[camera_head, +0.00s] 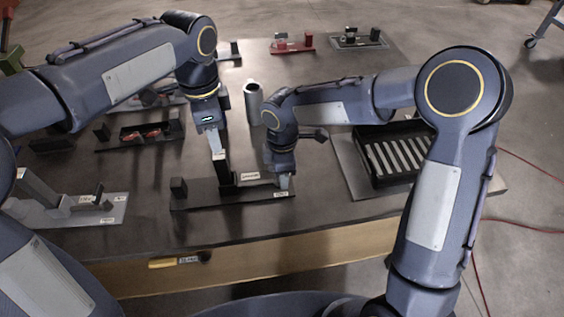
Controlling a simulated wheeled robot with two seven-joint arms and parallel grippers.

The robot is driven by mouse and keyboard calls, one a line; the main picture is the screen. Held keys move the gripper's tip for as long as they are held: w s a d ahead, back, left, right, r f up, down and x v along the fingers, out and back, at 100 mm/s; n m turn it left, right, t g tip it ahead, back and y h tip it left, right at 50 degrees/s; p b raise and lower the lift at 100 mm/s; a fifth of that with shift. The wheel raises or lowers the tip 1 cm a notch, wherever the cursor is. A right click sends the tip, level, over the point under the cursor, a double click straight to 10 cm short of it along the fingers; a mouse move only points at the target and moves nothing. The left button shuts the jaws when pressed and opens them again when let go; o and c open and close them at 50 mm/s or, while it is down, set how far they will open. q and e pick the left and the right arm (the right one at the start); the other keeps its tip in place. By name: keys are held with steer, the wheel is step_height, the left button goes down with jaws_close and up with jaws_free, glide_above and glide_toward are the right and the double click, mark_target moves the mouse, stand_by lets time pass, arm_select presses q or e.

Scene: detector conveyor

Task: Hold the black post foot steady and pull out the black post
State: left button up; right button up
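The black post foot (200,197) is a long flat black base lying near the table's front edge, with small pale labels toward its right end.
A grey cylinder (253,102) stands behind the foot. A black slotted tray (394,158) sits on the right. A black holder with red parts (141,136) lies on the left, and a grey fixture (82,211) at front left. A red fixture (292,44) is at the back.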

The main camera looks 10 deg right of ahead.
steer(key=shift+f, duration=0.15)
steer(key=shift+c, duration=0.5)
jaws_close()
